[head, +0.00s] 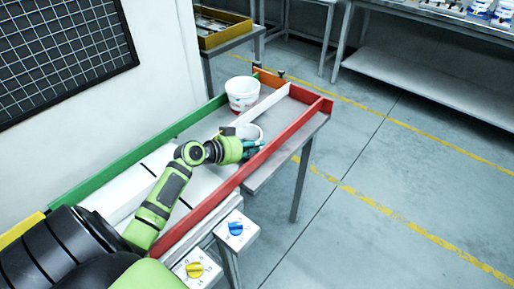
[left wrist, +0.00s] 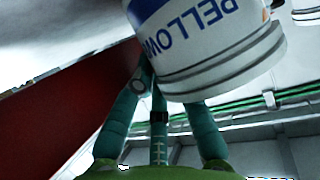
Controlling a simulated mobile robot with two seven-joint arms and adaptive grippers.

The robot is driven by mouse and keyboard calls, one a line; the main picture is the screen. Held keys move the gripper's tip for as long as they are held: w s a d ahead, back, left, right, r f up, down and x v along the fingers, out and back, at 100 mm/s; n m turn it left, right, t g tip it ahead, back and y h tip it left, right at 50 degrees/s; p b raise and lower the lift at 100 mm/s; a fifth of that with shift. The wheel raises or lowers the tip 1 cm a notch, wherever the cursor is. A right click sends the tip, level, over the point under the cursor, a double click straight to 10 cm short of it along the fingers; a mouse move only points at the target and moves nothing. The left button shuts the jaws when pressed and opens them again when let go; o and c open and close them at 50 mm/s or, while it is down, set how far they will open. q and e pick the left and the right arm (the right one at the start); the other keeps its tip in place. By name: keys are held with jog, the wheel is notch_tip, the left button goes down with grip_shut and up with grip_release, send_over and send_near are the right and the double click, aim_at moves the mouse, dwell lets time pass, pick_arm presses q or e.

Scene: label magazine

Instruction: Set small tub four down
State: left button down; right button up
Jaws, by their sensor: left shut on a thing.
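A small white tub (head: 254,131) is at my left gripper (head: 250,148), in the right-hand lane of the magazine, close to the red side wall. My left gripper is shut on this tub. In the left wrist view the tub (left wrist: 225,50) is tilted in the picture, with blue printed lettering on its side, and the teal fingers (left wrist: 160,115) reach to it. I cannot tell whether its base touches the lane floor. Another white tub (head: 242,92) with a red mark stands upright at the far end of the left-hand lane. My right gripper is not in view.
The magazine has a green wall (head: 150,152), a red wall (head: 285,130), a white divider (head: 262,108) and an orange end (head: 268,78). Two switch boxes with a blue knob (head: 236,228) and a yellow knob (head: 194,269) stand at the near right. A yellow bin (head: 222,36) is behind.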

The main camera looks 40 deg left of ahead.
pick_arm(q)
jog(key=shift+s+a, duration=0.2)
jog(key=shift+s, duration=0.05)
jog(key=c, duration=1.7)
grip_release()
jog(key=o, duration=0.5)
jog(key=shift+s+a+r, duration=0.1)
jog(key=shift+s+r, duration=0.1)
jog(key=p+v, duration=0.1)
jog(key=v, duration=0.6)
jog(key=shift+p, duration=0.4)
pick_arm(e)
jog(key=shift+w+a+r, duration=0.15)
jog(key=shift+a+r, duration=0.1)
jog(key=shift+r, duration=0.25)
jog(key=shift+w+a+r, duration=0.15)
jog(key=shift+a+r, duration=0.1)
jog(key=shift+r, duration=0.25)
